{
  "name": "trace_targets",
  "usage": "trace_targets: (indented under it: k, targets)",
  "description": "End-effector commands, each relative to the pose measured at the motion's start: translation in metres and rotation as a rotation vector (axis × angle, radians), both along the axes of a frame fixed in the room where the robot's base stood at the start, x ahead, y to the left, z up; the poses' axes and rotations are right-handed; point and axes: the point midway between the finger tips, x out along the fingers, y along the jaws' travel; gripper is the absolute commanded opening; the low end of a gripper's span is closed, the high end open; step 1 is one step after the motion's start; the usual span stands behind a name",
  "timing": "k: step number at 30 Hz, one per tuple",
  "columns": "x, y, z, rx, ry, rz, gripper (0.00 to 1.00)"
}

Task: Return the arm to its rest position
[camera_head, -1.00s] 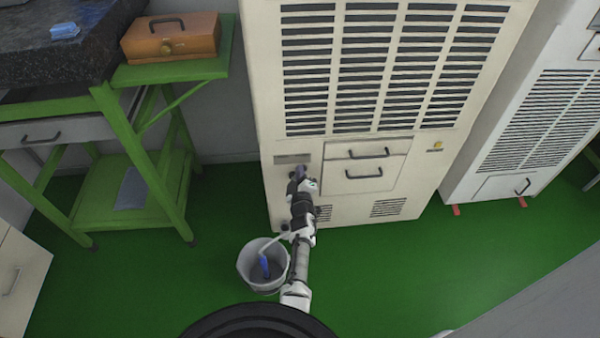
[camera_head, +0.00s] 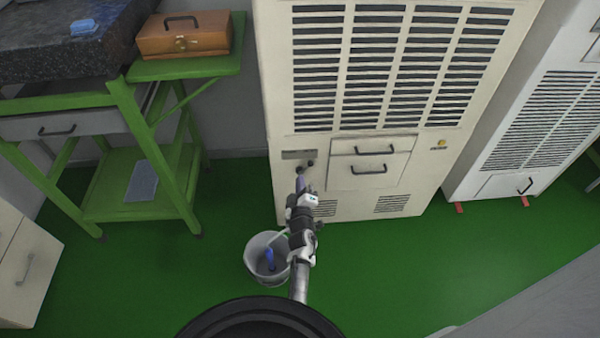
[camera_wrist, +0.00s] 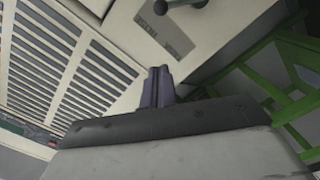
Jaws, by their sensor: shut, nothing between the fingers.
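My gripper (camera_head: 300,184) is in front of the lower left of the cream cabinet (camera_head: 262,120), near a small dark knob there. In the wrist view the two dark fingers of my gripper (camera_wrist: 158,72) are together, with nothing between them. Beyond the fingertips that view shows the cabinet's face (camera_wrist: 120,22), its slotted vents, a grey label plate (camera_wrist: 165,33) and a dark knob (camera_wrist: 185,3). The fingertips appear apart from the cabinet, though the exact gap is hard to tell.
A grey bucket (camera_head: 252,262) with a blue-handled item (camera_head: 270,258) stands on the green floor beside my arm. A green frame table (camera_head: 160,185) with a wooden box (camera_head: 185,38) is at left. A second cabinet (camera_head: 545,110) is at right. Floor at right is clear.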

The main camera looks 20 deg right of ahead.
Motion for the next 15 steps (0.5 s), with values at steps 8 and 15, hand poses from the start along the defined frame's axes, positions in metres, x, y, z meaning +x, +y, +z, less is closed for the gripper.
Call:
trace_targets:
  k: [8,15]
  targets:
    - [-0.0145,0.0043,0.0007,-0.001,0.000,-0.001,0.00]
    - [-0.0143,0.0044,0.0005,-0.001,0.000,0.000,0.00]
